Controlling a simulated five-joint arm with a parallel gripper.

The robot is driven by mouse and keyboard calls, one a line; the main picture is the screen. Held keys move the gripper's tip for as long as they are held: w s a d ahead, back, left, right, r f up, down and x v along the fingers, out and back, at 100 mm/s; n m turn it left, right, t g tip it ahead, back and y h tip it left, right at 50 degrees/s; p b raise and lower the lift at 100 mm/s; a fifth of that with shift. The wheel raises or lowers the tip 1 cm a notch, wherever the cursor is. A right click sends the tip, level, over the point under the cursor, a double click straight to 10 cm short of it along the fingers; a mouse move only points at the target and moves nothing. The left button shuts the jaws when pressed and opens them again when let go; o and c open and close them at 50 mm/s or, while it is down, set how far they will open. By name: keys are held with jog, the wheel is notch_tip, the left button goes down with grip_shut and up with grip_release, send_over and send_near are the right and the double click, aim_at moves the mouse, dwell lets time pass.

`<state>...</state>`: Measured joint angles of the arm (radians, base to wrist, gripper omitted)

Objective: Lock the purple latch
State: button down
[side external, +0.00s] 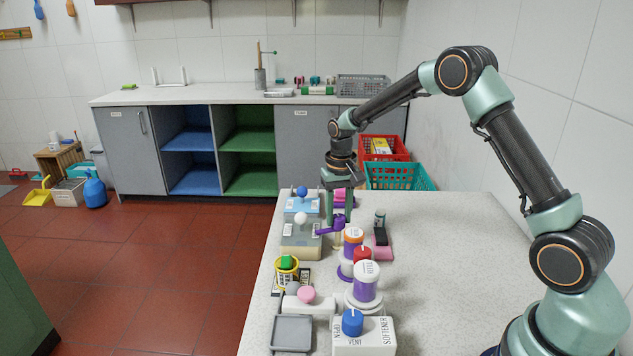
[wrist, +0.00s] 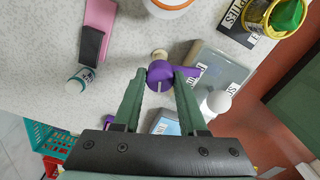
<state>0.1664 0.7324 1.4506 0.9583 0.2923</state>
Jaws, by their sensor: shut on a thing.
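The purple latch (side external: 334,225) stands on a pale post on the stone counter (side external: 440,250), just right of a grey-beige box (side external: 302,240) with a white ball on top. My gripper (side external: 341,217) points straight down over it. In the wrist view the latch's round purple head (wrist: 160,78), with a pale stripe, sits between my two green fingertips (wrist: 163,75), and the gripper is shut on it. The latch's arm (wrist: 192,71) reaches from the head towards the labelled box. The fingers partly hide the head and arm.
A blue box with a blue ball (side external: 302,192) stands behind the grey-beige box. Purple-and-white knobs (side external: 366,280) stand in front of the latch. A pink stand with a black block (side external: 381,240) is to its right. The counter's right side is bare.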

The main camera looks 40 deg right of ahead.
aim_at(339, 217)
jog(key=shift+m, duration=1.8)
jog(key=shift+r, duration=0.1)
jog(key=shift+c, duration=2.2)
grip_release()
notch_tip(339, 217, up, 12)
